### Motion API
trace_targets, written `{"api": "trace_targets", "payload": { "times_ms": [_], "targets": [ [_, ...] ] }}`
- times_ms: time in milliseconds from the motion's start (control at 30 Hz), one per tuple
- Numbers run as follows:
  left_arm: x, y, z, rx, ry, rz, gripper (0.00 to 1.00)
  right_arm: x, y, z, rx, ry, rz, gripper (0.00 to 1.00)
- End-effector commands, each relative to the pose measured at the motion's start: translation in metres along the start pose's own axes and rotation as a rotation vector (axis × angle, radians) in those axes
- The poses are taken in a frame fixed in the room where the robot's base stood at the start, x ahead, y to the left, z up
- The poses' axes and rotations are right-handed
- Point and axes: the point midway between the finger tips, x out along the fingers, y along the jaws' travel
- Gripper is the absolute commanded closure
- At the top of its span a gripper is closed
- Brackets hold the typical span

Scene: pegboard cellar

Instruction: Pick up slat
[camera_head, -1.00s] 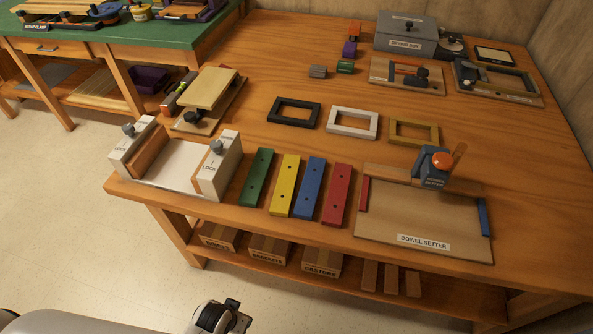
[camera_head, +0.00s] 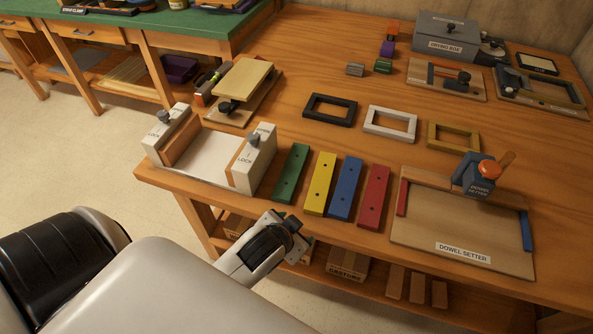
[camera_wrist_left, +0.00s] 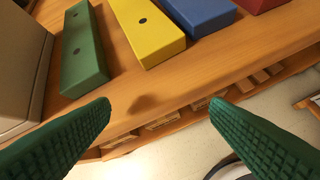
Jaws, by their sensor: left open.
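Several slats lie side by side on the wooden table's front part: a green slat (camera_head: 291,173), a yellow slat (camera_head: 320,184), a blue slat (camera_head: 345,188) and a red slat (camera_head: 373,197). Each has small dark holes. My left gripper (camera_wrist_left: 160,104) is open and empty, its green fingers spread at the table's front edge, just short of the green slat (camera_wrist_left: 84,52) and yellow slat (camera_wrist_left: 148,28). The near ends of the blue slat (camera_wrist_left: 200,12) and red slat (camera_wrist_left: 258,4) show at the wrist view's top. My right gripper is out of view.
A white clamp fixture (camera_head: 208,157) with two lock knobs stands left of the green slat. The dowel setter board (camera_head: 460,228) lies right of the red slat. Black, white and yellow frames (camera_head: 390,123) lie behind the slats. Boxes sit on the shelf below.

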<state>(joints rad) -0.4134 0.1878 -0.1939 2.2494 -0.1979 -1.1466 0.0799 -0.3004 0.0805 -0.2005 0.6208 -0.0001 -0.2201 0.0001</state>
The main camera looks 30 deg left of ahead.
Motion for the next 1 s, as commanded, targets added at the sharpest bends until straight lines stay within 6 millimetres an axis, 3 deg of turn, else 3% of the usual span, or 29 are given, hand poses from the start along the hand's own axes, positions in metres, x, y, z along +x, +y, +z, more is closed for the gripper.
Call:
{"api": "trace_targets", "payload": {
  "times_ms": [267,400,533,633,733,833,933,1000],
  "targets": [
    [0.006,0.019,0.090,0.105,-0.346,0.114,0.29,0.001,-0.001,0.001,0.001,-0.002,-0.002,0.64],
    [-0.006,0.022,0.160,0.223,-0.626,0.173,0.29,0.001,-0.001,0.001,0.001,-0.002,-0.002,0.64],
    [-0.039,0.004,0.238,0.450,-1.002,0.197,0.29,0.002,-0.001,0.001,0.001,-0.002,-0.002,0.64],
    [-0.068,-0.028,0.277,0.703,-1.275,0.159,0.29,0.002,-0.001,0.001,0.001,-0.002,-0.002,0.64],
    [-0.084,-0.064,0.289,1.009,-1.474,0.068,0.29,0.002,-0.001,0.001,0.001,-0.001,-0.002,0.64],
    [-0.080,-0.090,0.277,1.357,-1.567,-0.074,0.29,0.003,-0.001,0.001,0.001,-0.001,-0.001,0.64],
    [-0.057,-0.094,0.252,1.724,-1.523,-0.253,0.29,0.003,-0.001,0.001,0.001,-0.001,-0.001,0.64],
    [-0.033,-0.078,0.232,1.971,-1.401,-0.393,0.29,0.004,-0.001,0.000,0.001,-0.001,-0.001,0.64]
  ]
}}
